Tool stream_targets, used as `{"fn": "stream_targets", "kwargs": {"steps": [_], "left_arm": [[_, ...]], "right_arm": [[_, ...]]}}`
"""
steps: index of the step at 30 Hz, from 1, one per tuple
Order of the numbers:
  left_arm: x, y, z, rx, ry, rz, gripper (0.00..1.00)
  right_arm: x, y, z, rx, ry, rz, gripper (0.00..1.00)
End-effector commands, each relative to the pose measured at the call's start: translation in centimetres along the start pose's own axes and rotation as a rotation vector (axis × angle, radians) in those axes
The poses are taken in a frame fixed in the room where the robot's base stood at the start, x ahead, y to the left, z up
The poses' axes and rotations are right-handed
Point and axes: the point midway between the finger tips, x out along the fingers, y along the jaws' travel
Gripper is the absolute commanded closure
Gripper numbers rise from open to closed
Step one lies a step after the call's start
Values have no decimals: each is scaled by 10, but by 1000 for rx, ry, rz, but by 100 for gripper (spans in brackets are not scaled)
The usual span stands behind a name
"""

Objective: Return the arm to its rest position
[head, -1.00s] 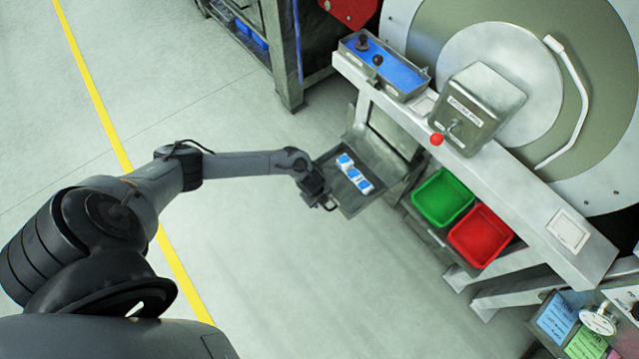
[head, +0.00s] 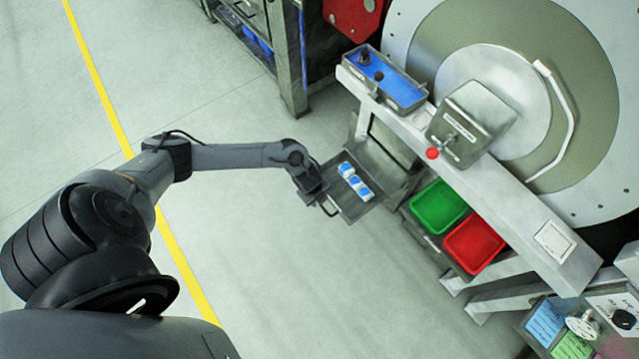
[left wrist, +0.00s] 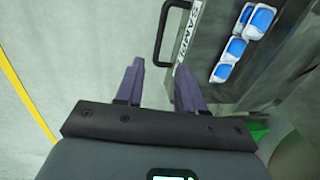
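My left arm reaches from the left in the head view, and its gripper (head: 322,200) is at the outer front edge of a pulled-out grey drawer (head: 347,207). In the left wrist view my left gripper (left wrist: 160,75) has its two purple fingers spread apart with nothing between the tips. The drawer's dark handle (left wrist: 161,48) is just ahead of the fingers; I cannot tell whether they touch it. A label strip (left wrist: 188,30) runs along the drawer front. Several blue-and-white containers (head: 354,181) lie in the drawer. My right gripper is not in view.
A green bin (head: 438,206) and a red bin (head: 474,246) sit right of the drawer, under the machine's frame. A blue-lined tray (head: 393,82) and a large drum (head: 575,110) are above. The floor (head: 300,290) below the arm is clear.

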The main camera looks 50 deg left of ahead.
Motion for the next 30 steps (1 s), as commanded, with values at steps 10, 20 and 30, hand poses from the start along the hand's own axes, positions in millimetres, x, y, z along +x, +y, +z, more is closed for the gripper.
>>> {"fn": "stream_targets", "kwargs": {"steps": [10, 20, 30], "left_arm": [[-11, 1, 0, 1, 0, 1, 62], [-11, 3, 0, 1, 0, 5, 62], [-4, 98, -75, -21, 128, 143, 62]], "right_arm": [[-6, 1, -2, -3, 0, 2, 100], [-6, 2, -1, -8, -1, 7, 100], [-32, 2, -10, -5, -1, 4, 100]]}}
